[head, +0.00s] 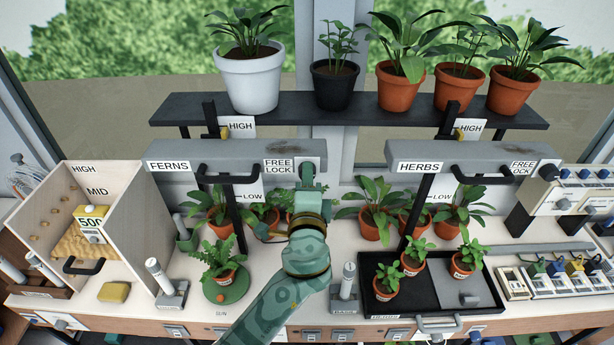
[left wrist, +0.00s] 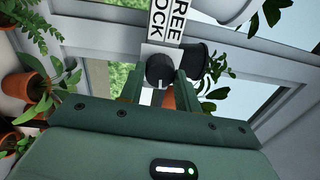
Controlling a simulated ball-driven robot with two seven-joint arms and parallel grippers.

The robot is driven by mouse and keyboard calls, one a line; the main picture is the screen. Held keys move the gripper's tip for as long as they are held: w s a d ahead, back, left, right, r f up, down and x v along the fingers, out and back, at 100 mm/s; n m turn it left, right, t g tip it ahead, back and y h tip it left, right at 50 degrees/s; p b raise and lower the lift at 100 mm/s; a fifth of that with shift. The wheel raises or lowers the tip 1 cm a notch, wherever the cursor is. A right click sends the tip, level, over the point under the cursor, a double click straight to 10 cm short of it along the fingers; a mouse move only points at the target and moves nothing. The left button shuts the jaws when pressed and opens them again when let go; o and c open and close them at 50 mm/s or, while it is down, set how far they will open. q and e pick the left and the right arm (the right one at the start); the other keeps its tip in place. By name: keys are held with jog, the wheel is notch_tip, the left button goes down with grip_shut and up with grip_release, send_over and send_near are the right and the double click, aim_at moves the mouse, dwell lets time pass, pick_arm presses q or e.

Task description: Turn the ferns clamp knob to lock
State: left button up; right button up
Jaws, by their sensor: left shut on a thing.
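The ferns lamp bar (head: 215,152) is a grey bar with a FERNS label at its left end. A FREE/LOCK label (head: 279,165) sits at its right end. My left gripper (head: 307,180) is at that right end, just beside the label, and hides most of the knob in the head view. In the left wrist view the ferns clamp knob (left wrist: 160,70) is dark and round, with a small pale mark. The two green fingers of my left gripper (left wrist: 160,88) are shut on it from both sides. My right gripper is not in view.
A similar herbs bar (head: 465,152) with its own black knob (head: 548,172) stands to the right. A shelf (head: 180,108) with several potted plants is behind. A potted fern (head: 222,262) and a black tray (head: 385,305) stand on the bench beside my arm.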

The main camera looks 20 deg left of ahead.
pick_arm(q)
jog(key=shift+m+p, duration=0.3)
jog(key=shift+m, duration=0.6)
jog(key=o, duration=1)
